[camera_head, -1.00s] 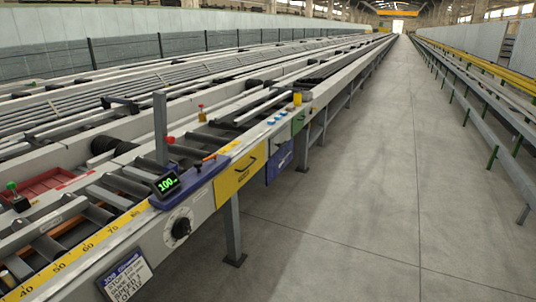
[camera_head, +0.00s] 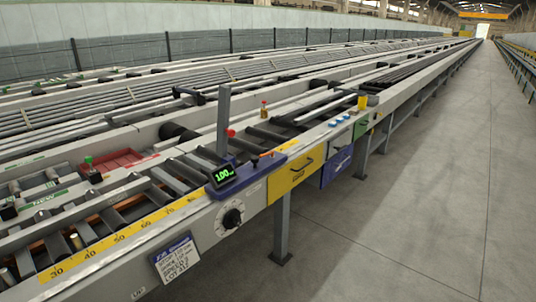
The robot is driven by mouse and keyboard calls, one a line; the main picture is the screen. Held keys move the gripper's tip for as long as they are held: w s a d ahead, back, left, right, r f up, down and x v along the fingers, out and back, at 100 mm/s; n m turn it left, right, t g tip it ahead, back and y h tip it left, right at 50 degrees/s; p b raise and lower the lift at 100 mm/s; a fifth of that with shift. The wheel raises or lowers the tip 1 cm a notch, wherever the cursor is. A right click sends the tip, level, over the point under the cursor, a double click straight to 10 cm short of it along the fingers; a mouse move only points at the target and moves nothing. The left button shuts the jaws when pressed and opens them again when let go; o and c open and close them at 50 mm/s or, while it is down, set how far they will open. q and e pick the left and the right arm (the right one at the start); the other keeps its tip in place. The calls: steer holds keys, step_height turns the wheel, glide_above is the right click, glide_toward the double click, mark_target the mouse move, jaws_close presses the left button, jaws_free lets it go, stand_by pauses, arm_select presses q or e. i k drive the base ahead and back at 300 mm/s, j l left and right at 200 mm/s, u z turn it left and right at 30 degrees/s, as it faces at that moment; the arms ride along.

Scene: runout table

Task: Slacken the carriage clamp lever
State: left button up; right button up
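The blue carriage (camera_head: 240,176) sits on the front rail of the runout table, with a tall grey upright plate (camera_head: 223,120) rising behind it. A small display (camera_head: 223,175) on it reads about 100 in green. A small lever with an orange-red handle (camera_head: 266,155) lies on the carriage's right part; it looks like the clamp lever, but its exact setting is too small to tell. A red knob (camera_head: 231,133) shows beside the upright plate. Neither of my grippers is in view.
A yellow scale (camera_head: 120,235) runs along the front rail. Below the carriage are a round dial (camera_head: 233,215) and a job card (camera_head: 175,259). Yellow (camera_head: 293,175) and blue (camera_head: 337,166) panels hang to the right. A red tray (camera_head: 112,164) lies behind the rollers. The floor (camera_head: 410,220) at right is clear.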

mark_target(272, 152)
steer(key=i+l+u, duration=0.15)
steer(key=i+l, duration=0.55)
steer(key=i+l+u, duration=0.15)
steer(key=i+l, duration=0.6)
